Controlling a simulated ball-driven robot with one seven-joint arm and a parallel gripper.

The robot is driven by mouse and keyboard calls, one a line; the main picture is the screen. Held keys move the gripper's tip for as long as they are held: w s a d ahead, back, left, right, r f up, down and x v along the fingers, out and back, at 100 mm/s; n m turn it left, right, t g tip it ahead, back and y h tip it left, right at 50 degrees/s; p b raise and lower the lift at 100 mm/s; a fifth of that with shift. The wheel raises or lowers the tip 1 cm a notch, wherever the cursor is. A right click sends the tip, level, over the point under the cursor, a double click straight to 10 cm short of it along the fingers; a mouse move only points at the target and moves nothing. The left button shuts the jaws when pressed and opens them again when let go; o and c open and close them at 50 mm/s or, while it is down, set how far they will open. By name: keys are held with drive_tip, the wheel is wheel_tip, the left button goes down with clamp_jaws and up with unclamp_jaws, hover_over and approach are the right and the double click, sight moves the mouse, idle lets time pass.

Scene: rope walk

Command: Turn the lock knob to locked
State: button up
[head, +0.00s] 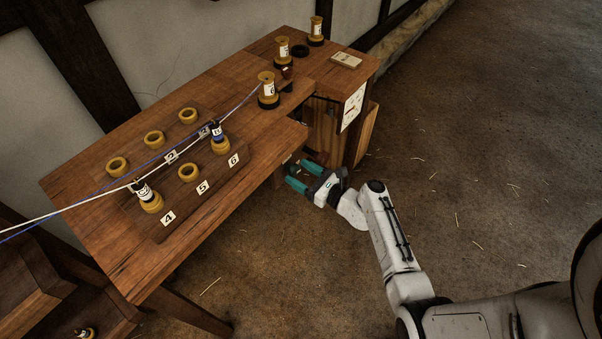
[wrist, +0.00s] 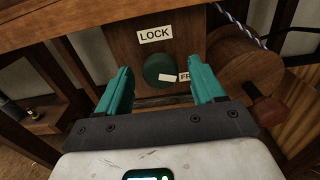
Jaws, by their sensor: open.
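The lock knob (wrist: 158,67) is a round dark green disc on a wooden panel, seen in the wrist view. A small pale bar on it points to the right, toward a partly hidden label (wrist: 184,77) that begins "FR". A "LOCK" label (wrist: 155,34) sits above the knob. My gripper (wrist: 160,82) is open, with its two teal fingers on either side of the knob in the picture; I cannot tell whether they touch it. In the head view my gripper (head: 296,174) is beside the table's right edge, and the knob is hidden there.
A wooden drum (wrist: 245,62) with a twisted rope is right of the knob. The wooden table (head: 120,250) carries bobbins and a numbered board (head: 210,190). A dial (head: 354,106) hangs on the table's end. The floor to the right is clear.

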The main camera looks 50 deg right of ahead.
drive_tip(key=shift+w, duration=0.1)
drive_tip(key=shift+c, duration=0.2)
drive_tip(key=c, duration=1)
